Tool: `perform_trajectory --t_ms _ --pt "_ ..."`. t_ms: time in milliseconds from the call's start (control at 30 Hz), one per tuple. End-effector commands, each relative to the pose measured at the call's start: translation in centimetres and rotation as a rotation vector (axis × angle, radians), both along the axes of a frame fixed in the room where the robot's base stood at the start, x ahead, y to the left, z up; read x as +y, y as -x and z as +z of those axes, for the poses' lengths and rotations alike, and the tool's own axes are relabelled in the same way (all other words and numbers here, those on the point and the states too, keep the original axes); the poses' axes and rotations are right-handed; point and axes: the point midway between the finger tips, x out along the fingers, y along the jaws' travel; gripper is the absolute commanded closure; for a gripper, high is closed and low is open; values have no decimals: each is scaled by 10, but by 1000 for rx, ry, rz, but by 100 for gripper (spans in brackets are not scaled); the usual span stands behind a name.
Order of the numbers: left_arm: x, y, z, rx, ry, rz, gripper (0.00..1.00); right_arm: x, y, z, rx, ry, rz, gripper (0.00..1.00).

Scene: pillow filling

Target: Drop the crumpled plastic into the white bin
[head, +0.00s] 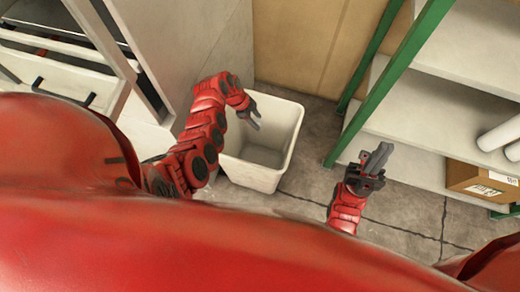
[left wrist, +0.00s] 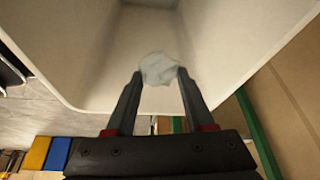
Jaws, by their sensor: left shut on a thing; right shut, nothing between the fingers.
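The white bin (head: 248,174) stands on the floor, open at the top and empty as far as I see. My left gripper (head: 255,121) reaches over the bin's opening from the left. In the left wrist view my left gripper (left wrist: 158,80) is shut on the crumpled plastic (left wrist: 159,68), a small pale, whitish lump between its fingertips. Behind it I see the bin's inner walls (left wrist: 90,65). In the head view I cannot make out the plastic. My right gripper (head: 377,159) is shut and empty, to the right of the bin.
A shelf rack with green posts (head: 395,75) and pale shelves stands at the right, with a cardboard box (head: 483,183) and white rolls (head: 500,135) on it. A grey cabinet (head: 195,40) is at the left behind the bin. Concrete floor (head: 405,215) is clear between bin and rack.

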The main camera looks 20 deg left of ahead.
Motion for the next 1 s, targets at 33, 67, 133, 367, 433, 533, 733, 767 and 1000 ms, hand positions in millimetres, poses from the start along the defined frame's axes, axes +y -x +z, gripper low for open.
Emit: perform_trajectory --t_ms 33,67,133,367,433,533,733,767,1000 --pt "0 0 0 0 0 0 100 0 0 0 0 0 0 100" --pt "0 0 0 0 0 0 43 0 0 0 0 0 0 100" --pt "0 0 0 0 0 0 31 0 0 0 0 0 0 100" --pt "0 0 0 1 0 0 12 0 0 0 0 0 0 100" --pt "0 0 0 1 0 0 12 0 0 0 0 0 0 100" --pt "0 0 1 1 0 0 12 0 0 0 0 0 0 100" --pt "5 -1 11 -3 -1 1 12 0 0 0 0 0 0 100" --pt "7 -1 14 -5 -2 2 12 0 0 0 0 0 0 100" --pt "18 2 42 -4 -1 2 12 0 0 -2 0 0 0 100"
